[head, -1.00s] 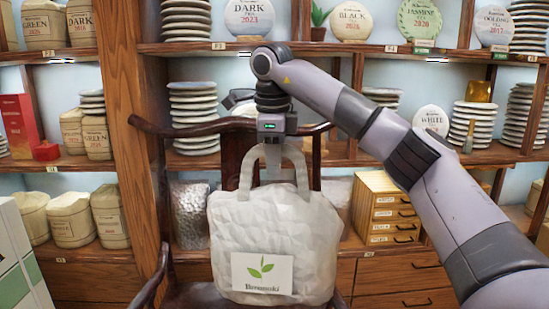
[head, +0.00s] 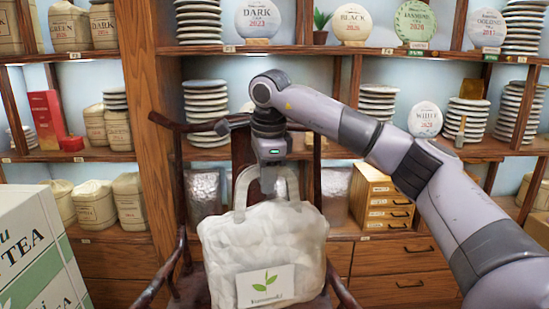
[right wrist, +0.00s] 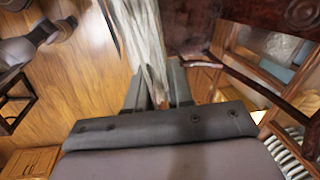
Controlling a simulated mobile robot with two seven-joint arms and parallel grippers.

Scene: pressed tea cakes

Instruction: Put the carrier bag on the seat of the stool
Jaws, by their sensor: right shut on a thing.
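The white carrier bag (head: 262,245), with a green leaf label, hangs upright by its handles from my right gripper (head: 268,178). That gripper is shut on the handles. In the right wrist view the pale bag (right wrist: 142,35) runs between the fingers (right wrist: 160,88). In the head view the bag hangs in front of a dark wooden chair (head: 183,245) with a back and armrests, and hides most of its seat. I cannot tell whether bag and seat touch. No plain stool shows in the head view. A dark-legged piece (right wrist: 14,105) at the left of the wrist view may be one. My left gripper is out of view.
Shelves (head: 400,155) with stacked tea cakes and paper packs stand behind the chair. A small wooden drawer chest (head: 385,195) is right of it. A large white and green tea box (head: 35,255) stands at the near left. Wooden floor (right wrist: 75,80) shows in the wrist view.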

